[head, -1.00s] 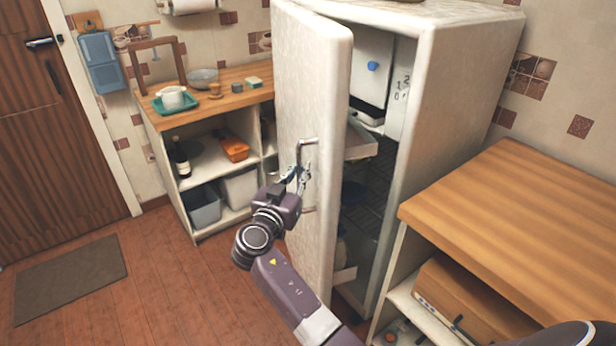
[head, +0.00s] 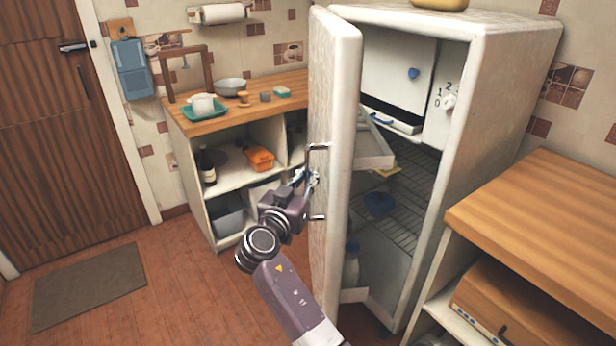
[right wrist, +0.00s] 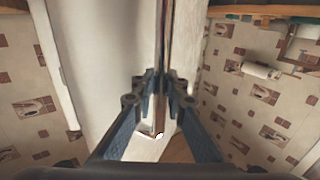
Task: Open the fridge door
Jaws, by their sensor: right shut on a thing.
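The white fridge (head: 500,110) stands with its door (head: 338,110) swung open toward me, and its inside shows. The door's metal handle (head: 316,149) is a vertical bar on the door's outer face. My right gripper (head: 308,180) is at the middle of this handle. In the right wrist view its two fingers (right wrist: 160,88) are closed around the bar, which runs up between them. Parts of the grip are hidden by the fingers. My left gripper is in neither view.
A wooden-topped counter (head: 540,205) stands close at the right of the fridge. An open shelf unit (head: 243,120) stands behind the door at the left. The red tiled floor (head: 190,285) is clear in front, with a dark mat (head: 90,287) by the wooden door (head: 65,150).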

